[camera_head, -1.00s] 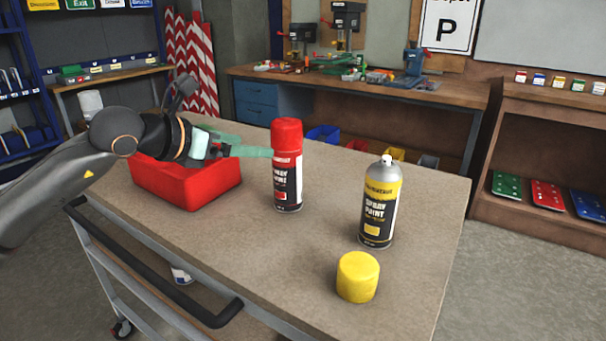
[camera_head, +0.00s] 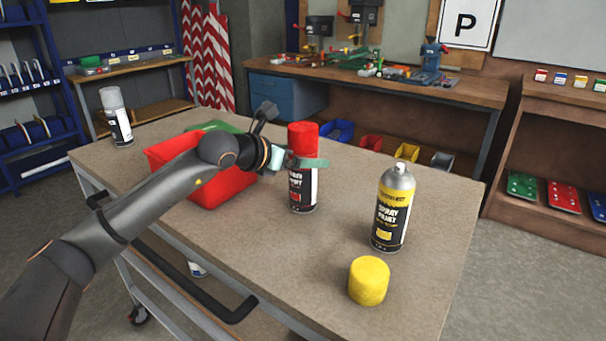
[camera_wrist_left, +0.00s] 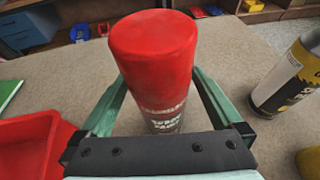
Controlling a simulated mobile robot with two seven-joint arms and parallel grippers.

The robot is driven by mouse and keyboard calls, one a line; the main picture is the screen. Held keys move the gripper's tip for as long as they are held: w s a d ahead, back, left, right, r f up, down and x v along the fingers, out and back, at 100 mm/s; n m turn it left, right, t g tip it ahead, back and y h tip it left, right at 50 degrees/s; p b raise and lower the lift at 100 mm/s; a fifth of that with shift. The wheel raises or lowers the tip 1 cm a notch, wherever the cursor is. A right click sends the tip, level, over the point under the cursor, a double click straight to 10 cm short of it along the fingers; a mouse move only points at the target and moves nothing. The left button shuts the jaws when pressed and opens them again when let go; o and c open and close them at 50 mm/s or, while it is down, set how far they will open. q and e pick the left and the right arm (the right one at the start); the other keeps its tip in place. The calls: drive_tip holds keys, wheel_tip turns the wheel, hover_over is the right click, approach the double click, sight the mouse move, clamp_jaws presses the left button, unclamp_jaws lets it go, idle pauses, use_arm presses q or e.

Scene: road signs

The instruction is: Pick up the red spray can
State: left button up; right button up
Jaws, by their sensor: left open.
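The red spray can (camera_head: 303,188), with a red cap and a black and white label, stands upright on the cart's top (camera_head: 330,235). My left gripper (camera_head: 310,162) is at the can's upper part, with one green finger across its front. In the left wrist view the red spray can (camera_wrist_left: 158,62) stands between the two spread green fingers of the left gripper (camera_wrist_left: 155,100). The fingers are open, with a gap visible beside the can. My right gripper is not in view.
A yellow spray can (camera_head: 392,207) stands to the right, with a yellow cap (camera_head: 369,281) in front of it. A red bin (camera_head: 215,190) is behind my left arm. A white-capped can (camera_head: 115,117) stands at the cart's far left corner. The cart's front middle is clear.

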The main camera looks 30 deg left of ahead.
use_arm(q)
drive_tip(key=shift+c, duration=0.2)
clamp_jaws()
idle(0.6)
drive_tip(key=shift+r, duration=0.1)
